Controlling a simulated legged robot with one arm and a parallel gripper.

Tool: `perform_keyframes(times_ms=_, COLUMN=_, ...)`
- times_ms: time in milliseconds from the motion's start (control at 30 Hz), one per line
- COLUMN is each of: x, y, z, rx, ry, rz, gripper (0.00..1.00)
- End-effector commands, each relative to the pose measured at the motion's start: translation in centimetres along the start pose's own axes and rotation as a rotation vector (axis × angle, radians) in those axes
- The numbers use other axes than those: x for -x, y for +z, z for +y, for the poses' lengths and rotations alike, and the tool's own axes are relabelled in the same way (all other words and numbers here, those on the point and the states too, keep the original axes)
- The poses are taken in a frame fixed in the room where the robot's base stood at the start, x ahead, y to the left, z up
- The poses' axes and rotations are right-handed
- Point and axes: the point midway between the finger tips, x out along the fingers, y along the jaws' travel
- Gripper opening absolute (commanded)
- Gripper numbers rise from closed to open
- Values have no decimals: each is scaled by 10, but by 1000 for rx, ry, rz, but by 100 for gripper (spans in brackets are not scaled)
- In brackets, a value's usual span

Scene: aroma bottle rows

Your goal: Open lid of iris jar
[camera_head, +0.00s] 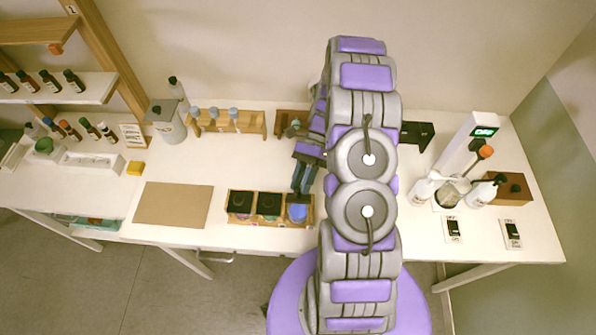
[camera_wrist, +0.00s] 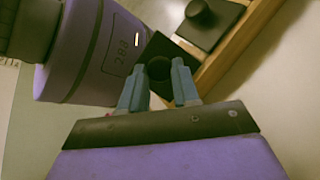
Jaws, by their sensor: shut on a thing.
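A wooden holder (camera_head: 250,222) stands near the front of the table with several compartments in a row. Two of its jars, the left jar (camera_head: 240,202) and the middle jar (camera_head: 268,204), wear black square lids. A round blue-violet surface (camera_head: 298,212) shows in the right compartment; I cannot read a label that names iris. My gripper (camera_wrist: 159,85) is shut on the round knob of a black lid (camera_wrist: 160,43). In the head view my gripper (camera_head: 301,190) is right above the right compartment. The fingers partly hide the lid, so its height above the jar is unclear.
A brown mat (camera_head: 173,204) lies left of the holder. A wooden rack with bottles (camera_head: 228,121) stands behind. A dispenser-like device (camera_head: 468,150) and pump bottles stand at the right. Another black lid (camera_wrist: 208,22) is close to my fingers.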

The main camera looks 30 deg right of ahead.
Motion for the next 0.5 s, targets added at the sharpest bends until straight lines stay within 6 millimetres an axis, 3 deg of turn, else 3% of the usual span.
perform_keyframes(times_ms=500, x=-2, y=-4, z=4, rx=-24, ry=54, rz=-56, gripper=0)
